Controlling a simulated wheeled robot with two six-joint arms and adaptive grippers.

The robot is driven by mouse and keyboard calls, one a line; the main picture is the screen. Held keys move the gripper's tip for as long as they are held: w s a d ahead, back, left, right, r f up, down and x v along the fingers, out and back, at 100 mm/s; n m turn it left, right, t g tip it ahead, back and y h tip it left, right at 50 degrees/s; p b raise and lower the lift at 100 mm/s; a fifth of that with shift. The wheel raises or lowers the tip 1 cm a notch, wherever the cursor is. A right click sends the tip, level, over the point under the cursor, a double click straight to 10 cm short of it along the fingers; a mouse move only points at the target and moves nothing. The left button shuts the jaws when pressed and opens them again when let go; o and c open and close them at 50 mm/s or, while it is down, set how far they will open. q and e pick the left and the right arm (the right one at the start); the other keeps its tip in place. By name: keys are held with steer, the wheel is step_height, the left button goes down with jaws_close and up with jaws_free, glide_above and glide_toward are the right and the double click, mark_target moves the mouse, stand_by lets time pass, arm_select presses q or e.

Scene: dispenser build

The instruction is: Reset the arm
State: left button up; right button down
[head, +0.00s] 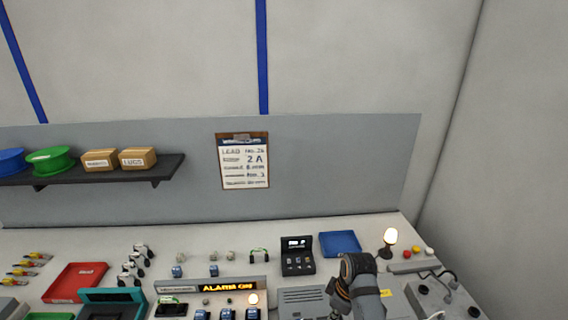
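Part of my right arm (358,274), dark grey with orange rings, rises from the bottom edge right of centre, over the bench. Its gripper fingers do not show. My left arm and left gripper are not in view. A black device with a small lit display (297,243) stands on the bench just left of and behind the arm. A long unit with an orange lit display that seems to read "ALARM" (228,287) lies further left.
A blue tray (340,244), a lit lamp (389,237) and a grey box with a cable (438,292) are near the arm. A red tray (75,282) and a teal tray (112,296) lie left. A shelf (168,168) and clipboard (243,162) are on the back panel.

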steer(key=s+d+m+t+h, duration=0.1)
steer(key=s+d+m, duration=0.35)
steer(key=s, duration=0.45)
steer(key=s+d+m+t+h, duration=0.1)
steer(key=s+d+m+t, duration=0.15)
steer(key=s+m, duration=0.5)
steer(key=s+d+f+n+g+b, duration=0.15)
steer(key=f+b, duration=0.25)
steer(key=f, duration=1.2)
steer(key=s+d+f+g+b, duration=0.1)
steer(key=s+d+f+b, duration=0.15)
steer(key=f, duration=1.25)
steer(key=s+f+b, duration=0.3)
steer(key=s+f, duration=0.6)
steer(key=f, duration=0.3)
steer(key=s+f+b, duration=0.3)
steer(key=s+f, duration=0.6)
steer(key=f, duration=0.2)
steer(key=shift+s+d+f+g+b, duration=0.25)
steer(key=shift+d+f+g+b, duration=0.05)
steer(key=shift+d+f+g, duration=0.1)
